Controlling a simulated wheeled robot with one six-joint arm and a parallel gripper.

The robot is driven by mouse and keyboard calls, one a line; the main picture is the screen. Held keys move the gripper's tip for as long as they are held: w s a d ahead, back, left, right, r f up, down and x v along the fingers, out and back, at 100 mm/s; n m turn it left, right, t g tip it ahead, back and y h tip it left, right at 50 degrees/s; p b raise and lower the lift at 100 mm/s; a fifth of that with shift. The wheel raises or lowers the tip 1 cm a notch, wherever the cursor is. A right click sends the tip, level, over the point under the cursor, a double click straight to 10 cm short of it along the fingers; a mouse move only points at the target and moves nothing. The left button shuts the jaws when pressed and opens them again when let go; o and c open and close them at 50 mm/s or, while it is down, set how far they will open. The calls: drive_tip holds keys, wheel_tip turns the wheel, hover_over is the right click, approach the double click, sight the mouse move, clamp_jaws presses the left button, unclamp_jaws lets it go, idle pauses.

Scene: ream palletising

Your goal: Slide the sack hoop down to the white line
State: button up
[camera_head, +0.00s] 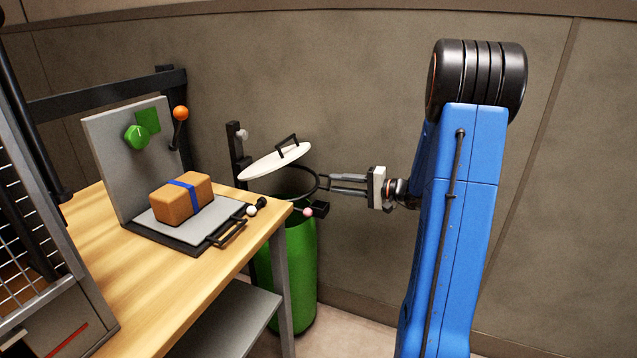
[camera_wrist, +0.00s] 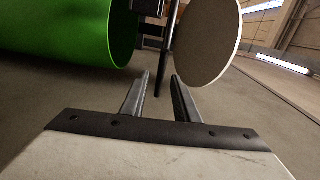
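The sack hoop (camera_head: 318,184) is a dark ring above the green sack (camera_head: 302,265), below a tilted white lid (camera_head: 272,163). Its left side runs toward a black upright post (camera_head: 236,150). My gripper (camera_head: 327,183) reaches the hoop's right edge from the right. In the wrist view, the dark hoop rim (camera_wrist: 167,60) runs between my two fingers (camera_wrist: 160,77), with a gap visible on both sides, so the gripper looks open around it. The green sack (camera_wrist: 70,30) is at upper left there and the lid (camera_wrist: 208,42) at upper right. I cannot make out a white line.
A wooden table (camera_head: 150,290) stands left of the sack, with a brown blue-banded package (camera_head: 180,200) on a grey stand. A black block (camera_head: 319,208) and a pink ball (camera_head: 308,212) sit just under the hoop. A wall is behind; the right side is open.

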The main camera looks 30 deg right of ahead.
drive_tip(key=x, duration=0.7)
drive_tip(key=shift+w+a, duration=0.25)
drive_tip(key=shift+w, duration=0.05)
